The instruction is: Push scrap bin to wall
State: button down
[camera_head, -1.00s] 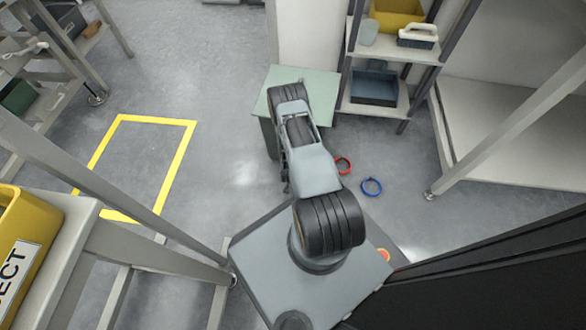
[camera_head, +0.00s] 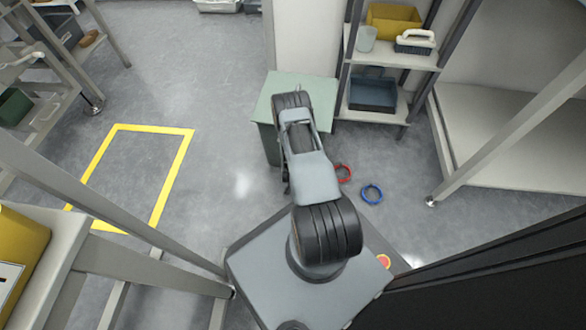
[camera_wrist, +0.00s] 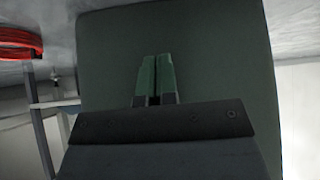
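The scrap bin, which I take to be the green box with a pale green top (camera_head: 322,92), stands on the floor in front of a white wall section (camera_head: 310,35). My arm reaches over its near side and hides part of it. In the wrist view the bin's dark green side (camera_wrist: 215,60) fills the middle. My gripper (camera_wrist: 156,58) points at that side with its two green-tipped fingers almost together and nothing between them. Whether the fingertips touch the bin cannot be told. The head view does not show the fingers.
A shelf rack with a dark blue tray (camera_head: 373,94) and a yellow bin (camera_head: 394,22) stands right of the bin. A red ring (camera_head: 344,173) and a blue ring (camera_head: 372,194) lie nearby on the floor. A yellow floor outline (camera_head: 174,178) encloses bare floor at left.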

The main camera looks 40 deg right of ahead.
jog(key=shift+w+d+r, duration=0.1)
jog(key=shift+w+d, duration=1.8)
jog(key=shift+w, duration=0.3)
jog(key=shift+w+d, duration=2.35)
jog(key=shift+w, duration=0.25)
jog(key=shift+w+d, duration=0.1)
jog(key=shift+w+d, duration=2.25)
jog(key=shift+w, duration=0.25)
